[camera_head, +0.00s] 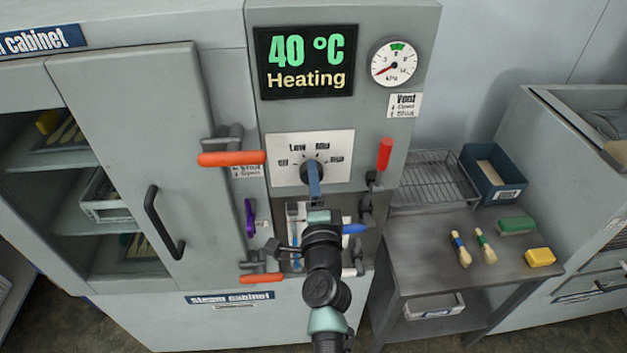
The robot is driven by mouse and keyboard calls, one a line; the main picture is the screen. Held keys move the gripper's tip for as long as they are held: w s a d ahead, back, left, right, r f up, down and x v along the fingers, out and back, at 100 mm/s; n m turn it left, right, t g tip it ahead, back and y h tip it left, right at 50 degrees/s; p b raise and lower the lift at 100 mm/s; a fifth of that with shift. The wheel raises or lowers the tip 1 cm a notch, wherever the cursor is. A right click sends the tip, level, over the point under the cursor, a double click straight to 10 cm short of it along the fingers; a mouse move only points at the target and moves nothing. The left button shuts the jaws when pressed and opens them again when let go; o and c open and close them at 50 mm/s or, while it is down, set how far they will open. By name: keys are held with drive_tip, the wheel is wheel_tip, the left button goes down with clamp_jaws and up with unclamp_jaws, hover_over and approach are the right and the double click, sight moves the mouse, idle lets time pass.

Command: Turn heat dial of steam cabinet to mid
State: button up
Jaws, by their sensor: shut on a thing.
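The heat dial (311,168) is a dark round knob on a white plate (285,177) marked Off, Low, Mid and High, on the front of the steam cabinet (230,316). My gripper (314,178) reaches up from below and is shut on the dial, covering its lower part. I cannot clearly tell which mark the dial points to. The display (306,62) above reads 40 °C and Heating in green and yellow. The round kPa gauge (394,63) has a red needle pointing to the lower left.
Orange-handled levers (231,158) and (261,279), a red-handled valve (384,154) and a purple handle (250,218) surround the dial. The cabinet door (135,150) shows shelves on its left. A metal side table (430,250) at right holds brushes, blocks and a blue bin (494,174).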

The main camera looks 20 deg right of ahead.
idle(0.4)
drive_tip(key=o, duration=1.4)
drive_tip(key=shift+c, duration=0.2)
drive_tip(key=p+v, duration=0.2)
drive_tip(key=v, duration=1.1)
drive_tip(key=shift+f, duration=0.15)
